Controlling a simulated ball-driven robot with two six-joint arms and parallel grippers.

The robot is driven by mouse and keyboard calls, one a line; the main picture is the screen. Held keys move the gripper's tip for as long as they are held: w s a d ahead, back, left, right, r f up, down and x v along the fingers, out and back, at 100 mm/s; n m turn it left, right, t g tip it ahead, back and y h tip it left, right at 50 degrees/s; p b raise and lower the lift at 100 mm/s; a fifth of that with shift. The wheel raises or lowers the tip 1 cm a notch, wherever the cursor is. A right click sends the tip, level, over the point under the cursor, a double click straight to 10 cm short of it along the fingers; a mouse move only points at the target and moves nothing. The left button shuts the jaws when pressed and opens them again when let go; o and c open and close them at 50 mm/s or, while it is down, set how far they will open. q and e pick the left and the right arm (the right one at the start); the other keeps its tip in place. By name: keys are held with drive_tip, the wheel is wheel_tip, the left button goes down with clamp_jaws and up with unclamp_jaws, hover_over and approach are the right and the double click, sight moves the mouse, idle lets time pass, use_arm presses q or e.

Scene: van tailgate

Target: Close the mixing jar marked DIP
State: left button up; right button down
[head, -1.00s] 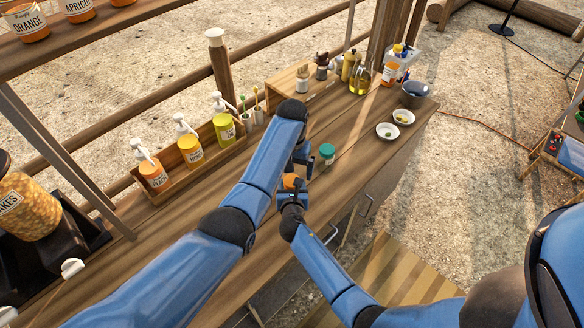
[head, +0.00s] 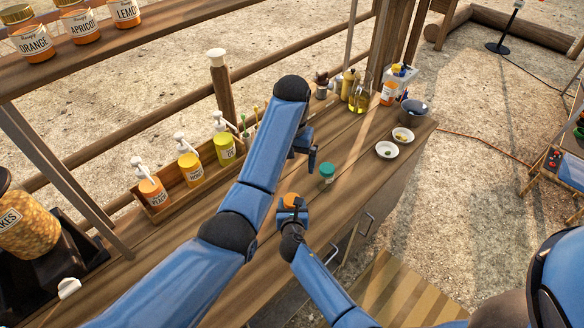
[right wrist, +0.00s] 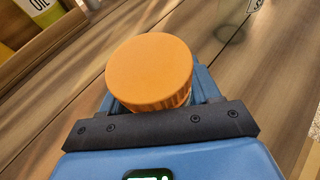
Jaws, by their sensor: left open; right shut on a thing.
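An orange ridged lid (head: 291,200) sits at my right gripper (head: 292,211), low over the front of the counter. In the right wrist view the orange lid (right wrist: 150,72) stands up between the jaws of the right gripper (right wrist: 158,105), which is shut on the jar under it. The jar's body and marking are hidden, so I cannot read DIP or tell how tightly the lid sits. My left gripper (head: 303,155) is open and empty, above and apart from the lid. A small jar with a teal lid (head: 327,169) stands just right of it.
A wooden rack (head: 197,183) with several pump bottles stands at the left. Two small white dishes (head: 386,150), a dark bowl (head: 414,106) and oil bottles (head: 359,96) stand toward the far end. The counter between the teal-lidded jar and the dishes is clear.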

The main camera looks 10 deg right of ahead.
idle(0.3)
drive_tip(key=shift+c, duration=0.8)
unclamp_jaws()
drive_tip(key=shift+s, duration=0.1)
drive_tip(key=v, duration=1)
drive_tip(key=shift+s+r, duration=0.2)
drive_tip(key=shift+s, duration=0.05)
